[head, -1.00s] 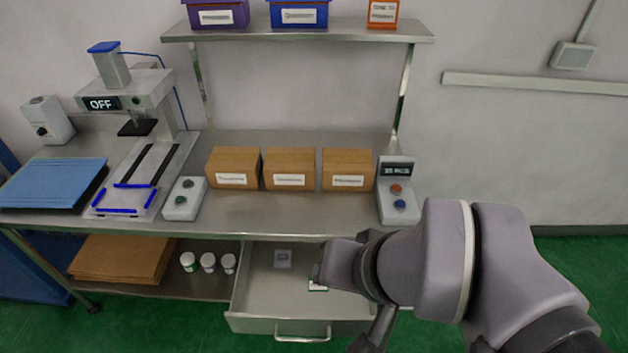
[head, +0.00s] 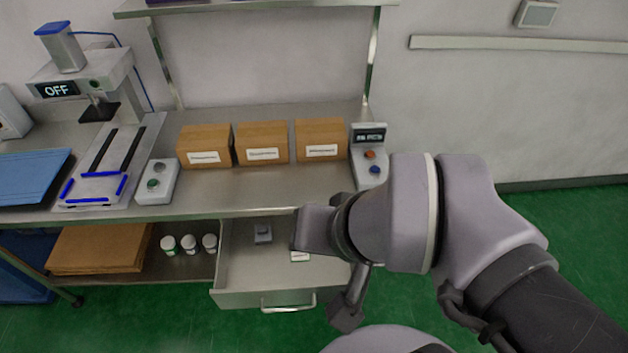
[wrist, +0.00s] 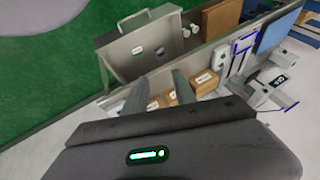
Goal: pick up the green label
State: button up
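The label (head: 300,256) is a small pale patch on the floor of the open drawer (head: 262,299) in the head view. My arm partly covers it, and little green shows on it. In the wrist view, a small pale patch that seems to be the label (wrist: 137,50) lies in the drawer, which appears upside down. My gripper (wrist: 161,77) shows two fingers spread apart with nothing between them. The fingers are apart from the label. In the head view, my arm hides most of the gripper.
A small grey item (head: 263,234) lies in the drawer, left of the label. Several white jars (head: 190,245) stand on the lower shelf. Cardboard boxes (head: 262,142) and a control box (head: 369,160) stand on the bench above. Green floor is clear in front.

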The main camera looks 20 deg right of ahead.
aim_at(296, 256)
jog(key=i+j+z, duration=0.2)
jog(key=j+z, duration=0.2)
jog(key=j, duration=0.2)
jog(key=i+j+z, duration=0.1)
jog(key=j+z, duration=0.3)
jog(key=j, duration=0.25)
jog(key=j+z, duration=0.35)
jog(key=j, duration=0.35)
